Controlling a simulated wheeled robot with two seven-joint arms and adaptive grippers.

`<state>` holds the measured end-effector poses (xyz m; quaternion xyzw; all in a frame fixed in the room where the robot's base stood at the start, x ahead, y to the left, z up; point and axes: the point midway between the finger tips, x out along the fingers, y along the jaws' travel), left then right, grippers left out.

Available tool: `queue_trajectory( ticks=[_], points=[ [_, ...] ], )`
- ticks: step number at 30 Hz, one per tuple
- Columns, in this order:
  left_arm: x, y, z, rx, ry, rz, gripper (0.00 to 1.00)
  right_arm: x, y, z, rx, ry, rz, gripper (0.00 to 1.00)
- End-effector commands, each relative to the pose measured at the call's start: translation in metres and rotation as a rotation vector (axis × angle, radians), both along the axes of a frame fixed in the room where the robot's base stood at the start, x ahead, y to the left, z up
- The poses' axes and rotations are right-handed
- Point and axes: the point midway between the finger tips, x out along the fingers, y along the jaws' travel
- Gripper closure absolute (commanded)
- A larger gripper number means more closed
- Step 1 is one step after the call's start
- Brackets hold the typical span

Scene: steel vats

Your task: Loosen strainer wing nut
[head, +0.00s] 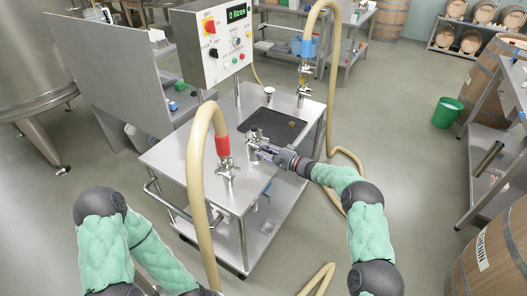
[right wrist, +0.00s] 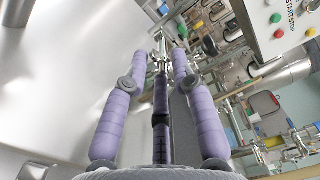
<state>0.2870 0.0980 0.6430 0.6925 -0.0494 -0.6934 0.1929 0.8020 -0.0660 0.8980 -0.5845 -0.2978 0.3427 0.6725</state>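The steel strainer fitting (head: 253,137) stands on the cart top, near the dark recessed panel. My right gripper (head: 262,149) reaches it from the right, with its fingertips close beside it. In the right wrist view, the two purple fingers (right wrist: 160,50) are spread apart, with small steel fittings (right wrist: 160,62) visible between and beyond their tips. I cannot tell whether they touch the fitting, and the wing nut itself is too small to make out. My left arm enters at the lower left of the head view; its gripper is out of view.
The steel cart (head: 180,160) carries a control box (head: 215,40) on a post. A beige hose with a red cuff (head: 222,146) rises at the front left, another with a blue cuff (head: 307,47) at the back right. A green bucket (head: 447,112) stands on open floor.

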Motion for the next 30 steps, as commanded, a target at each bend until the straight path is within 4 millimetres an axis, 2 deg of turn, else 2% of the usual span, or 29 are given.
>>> queue_trajectory(
  ticks=[2,17,30],
  points=[
    [0.0,0.0,0.0,0.0,0.0,0.0,1.0,0.0,0.0,0.0,0.0,0.0,0.0,1.0],
    [0.0,0.0,-0.003,0.0,0.0,0.0,1.0,0.0,0.0,-0.001,-0.037,-0.051,0.0,1.0],
    [0.0,0.0,-0.016,0.0,0.0,0.0,1.0,0.001,-0.001,-0.002,-0.244,-0.334,0.0,1.0]
  ],
)
